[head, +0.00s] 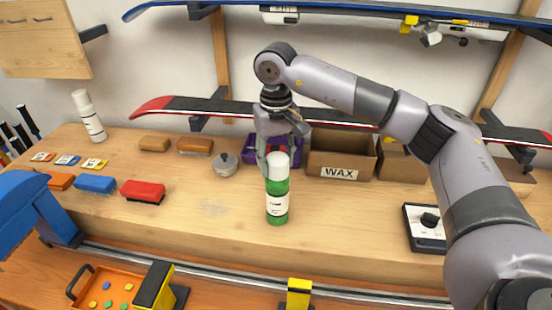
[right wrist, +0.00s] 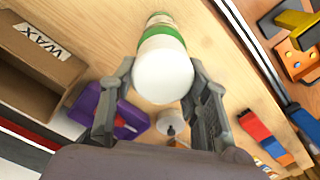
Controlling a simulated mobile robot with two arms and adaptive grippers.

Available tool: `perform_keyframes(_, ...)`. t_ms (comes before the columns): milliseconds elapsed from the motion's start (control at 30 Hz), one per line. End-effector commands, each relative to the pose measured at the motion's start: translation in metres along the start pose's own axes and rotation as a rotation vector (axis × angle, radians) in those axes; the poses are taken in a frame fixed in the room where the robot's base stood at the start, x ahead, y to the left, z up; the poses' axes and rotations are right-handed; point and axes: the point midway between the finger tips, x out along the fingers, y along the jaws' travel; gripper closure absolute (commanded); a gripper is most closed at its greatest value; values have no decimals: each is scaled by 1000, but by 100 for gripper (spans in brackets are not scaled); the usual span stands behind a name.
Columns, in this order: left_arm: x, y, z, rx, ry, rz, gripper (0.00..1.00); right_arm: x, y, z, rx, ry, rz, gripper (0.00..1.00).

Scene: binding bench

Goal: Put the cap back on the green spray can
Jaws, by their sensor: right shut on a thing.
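The green spray can (head: 278,205) stands upright on the bench near its front edge. It has a white label and also shows in the right wrist view (right wrist: 165,33). The white cap (head: 278,166) is at the can's top, in line with it, with no clear gap between them. In the right wrist view the cap (right wrist: 163,78) lies between the two fingers and hides much of the can. My right gripper (head: 277,157) comes from above and behind and is shut on the cap. I cannot tell if the cap is fully seated. My left gripper is not in view.
A cardboard WAX box (head: 340,187) and a purple bin (head: 252,144) stand behind the can. A grey round object (head: 224,165) and a red brush (head: 143,191) lie to its left. A black device with a knob (head: 424,228) is at the right. A rail runs along the front.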

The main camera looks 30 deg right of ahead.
Motion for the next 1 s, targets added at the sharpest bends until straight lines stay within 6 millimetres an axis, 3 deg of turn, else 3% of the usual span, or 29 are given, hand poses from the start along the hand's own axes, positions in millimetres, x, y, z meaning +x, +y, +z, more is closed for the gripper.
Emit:
perform_keyframes(33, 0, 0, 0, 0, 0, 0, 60, 0, 0, 0, 0, 0, 0, 66)
perform_keyframes(67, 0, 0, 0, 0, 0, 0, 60, 0, 0, 0, 0, 0, 0, 56)
perform_keyframes(400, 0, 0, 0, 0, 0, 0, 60, 0, 0, 0, 0, 0, 0, 34)
perform_keyframes(600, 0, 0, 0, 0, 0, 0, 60, 0, 0, 0, 0, 0, 0, 34)
perform_keyframes(900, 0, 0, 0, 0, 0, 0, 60, 0, 0, 0, 0, 0, 0, 14)
perform_keyframes(1000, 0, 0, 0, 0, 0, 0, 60, 0, 0, 0, 0, 0, 0, 14)
